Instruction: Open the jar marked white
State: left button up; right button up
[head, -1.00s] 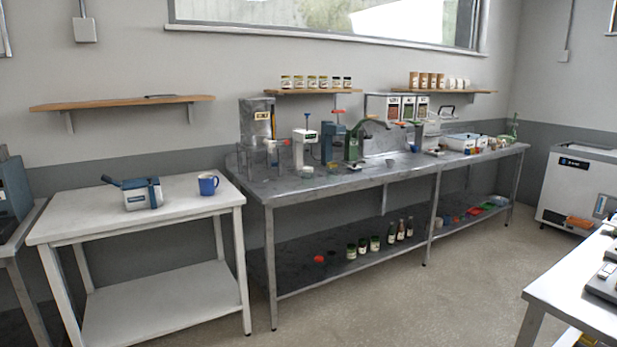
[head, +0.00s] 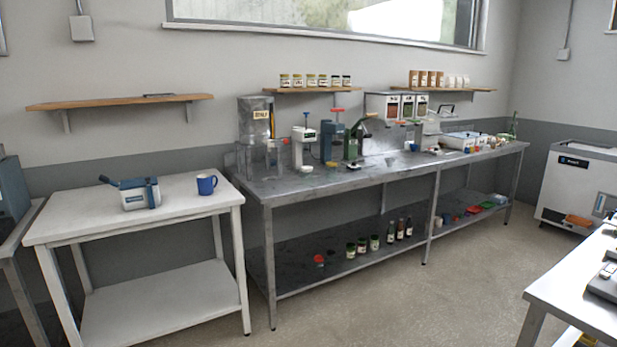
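Several small jars (head: 313,81) stand upright in a row on the wooden wall shelf above the steel table. More jars (head: 362,246) stand upright on the lower shelf of the steel table, left of dark bottles. The labels are too small to read, so I cannot tell which jar is marked white. The jars on both shelves appear to have lids on. Neither of my grippers is in view.
The steel table (head: 290,190) carries dispensers, presses and small items. The white table (head: 90,208) at left holds a blue-grey device (head: 138,193) and a blue mug (head: 206,185). A white chest (head: 577,188) stands at right. The floor (head: 400,310) in front is clear.

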aim_at(307, 176)
jog(key=i+j+z, duration=0.1)
jog(key=i, duration=0.35)
jog(key=i+j+z, duration=0.1)
jog(key=i+j, duration=0.2)
jog(key=i, duration=0.15)
jog(key=i+j+z, duration=0.1)
jog(key=i+j, duration=0.15)
jog(key=i, duration=0.2)
jog(key=i+j, duration=0.3)
jog(key=i+l+z, duration=0.05)
jog(key=i, duration=0.05)
